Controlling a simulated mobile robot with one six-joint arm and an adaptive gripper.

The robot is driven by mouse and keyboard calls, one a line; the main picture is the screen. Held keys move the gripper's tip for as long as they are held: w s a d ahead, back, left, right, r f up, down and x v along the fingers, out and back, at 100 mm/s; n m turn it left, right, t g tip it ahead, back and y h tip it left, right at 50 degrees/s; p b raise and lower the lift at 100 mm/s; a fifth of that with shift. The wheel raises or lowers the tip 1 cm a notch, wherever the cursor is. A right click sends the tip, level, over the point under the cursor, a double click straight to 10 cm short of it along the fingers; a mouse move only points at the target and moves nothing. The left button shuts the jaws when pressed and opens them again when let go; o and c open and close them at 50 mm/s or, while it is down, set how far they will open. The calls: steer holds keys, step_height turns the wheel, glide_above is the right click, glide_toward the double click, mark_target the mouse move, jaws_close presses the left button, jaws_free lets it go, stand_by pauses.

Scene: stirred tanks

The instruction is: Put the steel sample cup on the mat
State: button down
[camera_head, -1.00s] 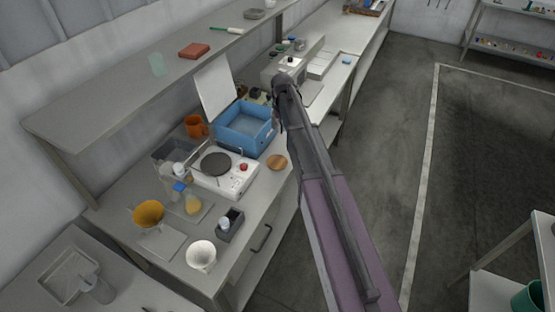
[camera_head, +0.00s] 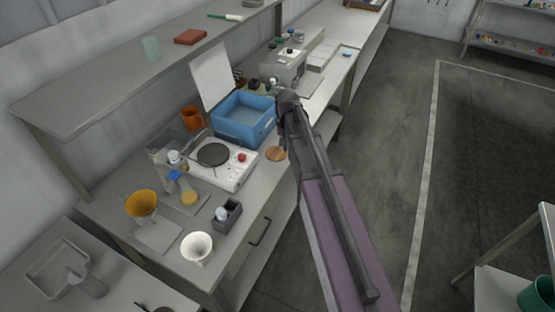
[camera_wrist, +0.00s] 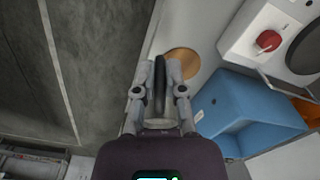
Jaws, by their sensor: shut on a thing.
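My gripper (camera_wrist: 158,72) is shut on a narrow grey and dark thing, which I take to be the steel sample cup (camera_wrist: 160,88). The fingers hide much of it, so its shape is unclear. In the head view my own wrist hides the fingers and the held thing, near the bench's front edge beside the blue tray. A round tan disc (camera_head: 276,154), perhaps the mat, lies flat on the bench near its front edge. It also shows in the wrist view (camera_wrist: 184,62), just beyond the fingertips. Nothing stands on it.
A blue tray (camera_head: 268,137) stands behind the disc. Left of it is a white hotplate (camera_head: 236,176) with a red knob. A shelf (camera_head: 120,85) overhangs the back.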

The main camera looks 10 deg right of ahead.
steer(key=s+f+m+b, duration=0.3)
steer(key=s+f+b, duration=0.1)
steer(key=s, duration=0.5)
steer(key=shift+a+f, duration=0.15)
steer(key=shift+f, duration=0.45)
steer(key=shift+w, duration=0.15)
steer(key=w+a+f+b, duration=0.1)
steer(key=w+a, duration=0.3)
steer(key=w, duration=1)
steer(key=shift+a+f, duration=0.2)
steer(key=shift+w+a, duration=0.15)
steer(key=shift+w, duration=0.35)
steer(key=shift+w+f+b, duration=0.1)
steer(key=shift+f+b, duration=0.25)
steer(key=shift+b, duration=0.2)
steer(key=shift+f+b, duration=1.45)
